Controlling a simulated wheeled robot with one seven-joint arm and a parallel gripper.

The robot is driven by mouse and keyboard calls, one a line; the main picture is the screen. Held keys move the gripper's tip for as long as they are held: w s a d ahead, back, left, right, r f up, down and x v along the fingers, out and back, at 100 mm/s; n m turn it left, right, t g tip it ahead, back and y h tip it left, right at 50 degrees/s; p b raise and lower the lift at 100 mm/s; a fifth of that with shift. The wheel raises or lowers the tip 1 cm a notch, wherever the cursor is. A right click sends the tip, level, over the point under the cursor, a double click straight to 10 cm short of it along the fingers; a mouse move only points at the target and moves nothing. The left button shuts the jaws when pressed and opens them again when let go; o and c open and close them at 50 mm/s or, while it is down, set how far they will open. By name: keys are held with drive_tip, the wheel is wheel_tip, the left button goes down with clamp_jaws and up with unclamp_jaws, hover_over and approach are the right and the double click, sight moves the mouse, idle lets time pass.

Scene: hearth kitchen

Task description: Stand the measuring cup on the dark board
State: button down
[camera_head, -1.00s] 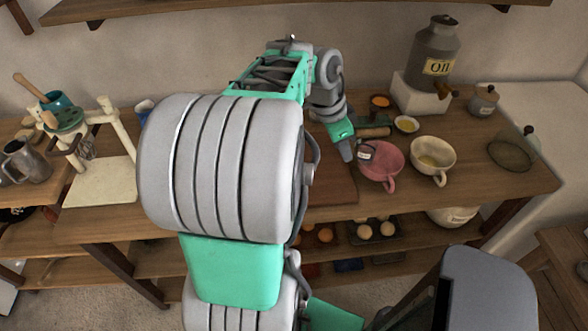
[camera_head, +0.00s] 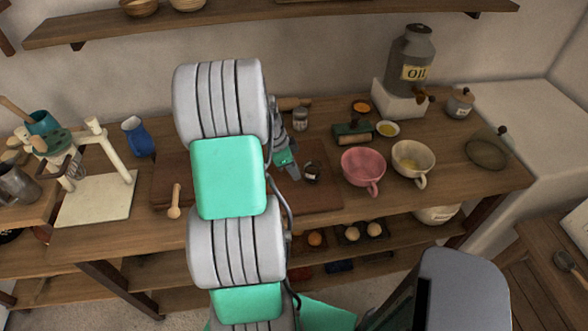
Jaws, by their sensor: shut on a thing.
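The measuring cup (camera_head: 312,173) is small and dark with a pale mark on its side. It looks upright over the right part of the dark board (camera_head: 322,198). I cannot tell whether its base touches the board or hangs just above it. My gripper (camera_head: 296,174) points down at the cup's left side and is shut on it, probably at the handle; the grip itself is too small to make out. My arm hides the middle of the board.
A pink cup (camera_head: 363,167) stands just right of the board, with a cream cup (camera_head: 412,160) beyond. Behind are a green-and-wood tool (camera_head: 353,132) and a small jar (camera_head: 300,119). The board's front right is bare.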

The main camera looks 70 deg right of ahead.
drive_tip(key=shift+d+f, duration=0.1)
drive_tip(key=shift+f, duration=0.7)
drive_tip(key=c, duration=1.5)
unclamp_jaws()
drive_tip(key=shift+r, duration=0.1)
drive_tip(key=shift+r, duration=0.3)
drive_tip(key=b+v, duration=0.2)
drive_tip(key=v, duration=1)
drive_tip(key=w+a+r+n+t+h, duration=0.1)
drive_tip(key=w+a+r+n+t, duration=0.1)
drive_tip(key=w+a+n, duration=0.7)
drive_tip(key=w+a+r+n+t, duration=0.15)
drive_tip(key=w+a+n, duration=0.3)
drive_tip(key=a, duration=0.45)
drive_tip(key=w+a+r+n+t, duration=0.1)
drive_tip(key=w+a+n+t, duration=0.1)
drive_tip(key=w+a+n, duration=0.45)
drive_tip(key=s+a+n+y, duration=0.1)
drive_tip(key=a+n, duration=0.2)
drive_tip(key=a, duration=0.3)
drive_tip(key=s+a+n+t+y, duration=0.1)
drive_tip(key=s+a+n, duration=0.1)
drive_tip(key=a, duration=0.4)
drive_tip(key=s+a+n+t+y, duration=0.1)
drive_tip(key=a+n, duration=0.4)
drive_tip(key=a, duration=0.1)
drive_tip(key=shift+s+a+f, duration=0.3)
drive_tip(key=shift+s+f, duration=0.05)
